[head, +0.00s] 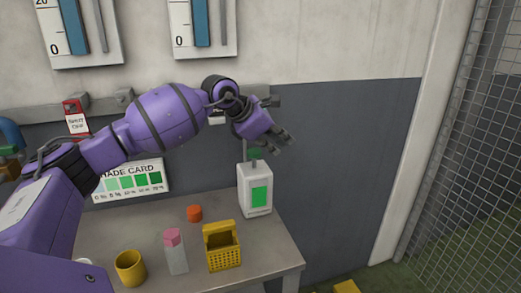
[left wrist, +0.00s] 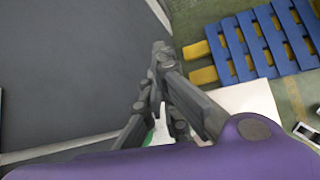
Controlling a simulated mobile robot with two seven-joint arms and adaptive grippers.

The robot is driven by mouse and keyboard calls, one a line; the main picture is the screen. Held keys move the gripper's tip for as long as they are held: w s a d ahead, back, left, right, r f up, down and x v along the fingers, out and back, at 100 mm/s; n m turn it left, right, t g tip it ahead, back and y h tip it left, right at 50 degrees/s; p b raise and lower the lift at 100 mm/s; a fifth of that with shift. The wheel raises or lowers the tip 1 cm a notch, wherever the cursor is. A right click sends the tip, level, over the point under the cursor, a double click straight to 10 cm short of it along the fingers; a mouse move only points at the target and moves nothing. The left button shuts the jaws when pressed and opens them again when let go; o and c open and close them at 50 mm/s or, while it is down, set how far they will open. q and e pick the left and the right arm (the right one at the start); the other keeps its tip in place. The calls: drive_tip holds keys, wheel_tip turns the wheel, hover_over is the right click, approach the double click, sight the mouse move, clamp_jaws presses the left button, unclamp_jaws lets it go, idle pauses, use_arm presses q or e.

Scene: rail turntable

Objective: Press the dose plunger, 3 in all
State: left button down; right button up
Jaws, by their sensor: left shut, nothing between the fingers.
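The dose dispenser (head: 245,192) is a white upright box with a green window on its front, standing at the right end of the grey table. Its green plunger (head: 254,153) sits on top, with a thin grey rod beside it. My left gripper (head: 283,140) is shut and empty, above and slightly right of the plunger. I cannot tell whether it touches it. In the left wrist view my left gripper (left wrist: 161,55) has its fingers together, and a small white and green part shows behind them, partly hidden. My right gripper is not in view.
On the table (head: 120,222) stand a yellow cup (head: 130,268), a pink-capped bottle (head: 176,255), a yellow basket (head: 223,250) and an orange knob-like piece (head: 194,213). A shade card (head: 131,181) leans behind. A mesh fence (head: 455,150) stands right. A blue pallet (left wrist: 262,45) lies on the floor.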

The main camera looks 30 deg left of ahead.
sight(260, 152)
use_arm(q)
drive_tip(key=w+a+r+t+y, duration=0.1)
drive_tip(key=a+r+y, duration=0.2)
drive_tip(key=a+r, duration=0.4)
drive_tip(key=shift+w+a+r, duration=0.3)
drive_tip(key=shift+a+r, duration=0.05)
drive_tip(key=shift+r, duration=0.3)
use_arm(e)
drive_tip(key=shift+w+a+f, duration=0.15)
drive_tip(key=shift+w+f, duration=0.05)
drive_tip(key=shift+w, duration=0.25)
